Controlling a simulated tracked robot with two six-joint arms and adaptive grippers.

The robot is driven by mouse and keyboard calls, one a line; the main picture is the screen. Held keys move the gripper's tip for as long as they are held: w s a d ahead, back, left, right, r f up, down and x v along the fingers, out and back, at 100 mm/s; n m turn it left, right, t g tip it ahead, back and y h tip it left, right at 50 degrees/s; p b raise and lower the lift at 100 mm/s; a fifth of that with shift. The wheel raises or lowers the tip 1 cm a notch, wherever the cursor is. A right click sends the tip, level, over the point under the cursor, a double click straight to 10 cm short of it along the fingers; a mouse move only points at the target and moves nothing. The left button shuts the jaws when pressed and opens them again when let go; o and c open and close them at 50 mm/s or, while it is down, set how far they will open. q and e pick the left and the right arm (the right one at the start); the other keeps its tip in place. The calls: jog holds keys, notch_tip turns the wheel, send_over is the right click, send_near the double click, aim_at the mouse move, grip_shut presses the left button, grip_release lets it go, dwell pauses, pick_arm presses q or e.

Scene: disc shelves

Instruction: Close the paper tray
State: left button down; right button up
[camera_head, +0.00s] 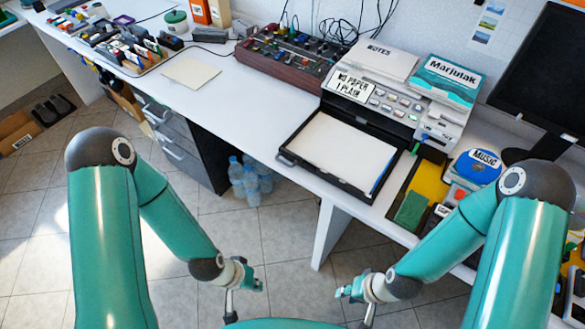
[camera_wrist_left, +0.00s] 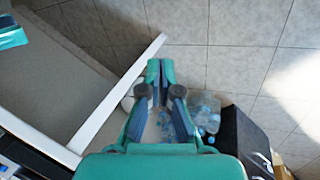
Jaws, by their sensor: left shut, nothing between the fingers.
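The paper tray (camera_head: 322,180) is a black drawer with white paper in it. In the head view it is pulled out of the front of the white printer (camera_head: 428,112) and lies over the desk's front edge, with a handle at its left front corner. My left gripper (camera_head: 258,284) is below and in front of the tray, apart from it, over the floor. In the left wrist view, my left gripper (camera_wrist_left: 160,70) has its fingertips together with nothing between them. My right gripper (camera_head: 342,291) is also low in front of the desk, small in view, its finger opening unclear.
A dark red mixer box (camera_head: 290,62) is behind left. Water bottles (camera_head: 248,180) stand on the floor under the desk. The desk left of the tray is mostly clear.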

pick_arm(q)
jog(key=w+r+m+t+h+b, duration=0.1)
jog(key=w+r+m+t+b, duration=0.3)
jog(key=w+m, duration=0.4)
jog(key=w+r+m+t+h+b, duration=0.1)
jog(key=w+r+m+t+b, duration=0.2)
jog(key=w+m+b, duration=0.5)
jog(key=w+a+r+m+t+h+b, duration=0.1)
jog(key=a+r+m+t+b, duration=0.15)
jog(key=r+m+b, duration=0.2)
jog(key=w+a+r+m+t+b, duration=0.1)
jog(key=r+m+t+b, duration=0.25)
jog(key=b, duration=0.25)
jog(key=x, duration=1.3)
jog(key=shift+w+d+f, duration=0.2)
jog(key=shift+f, duration=0.05)
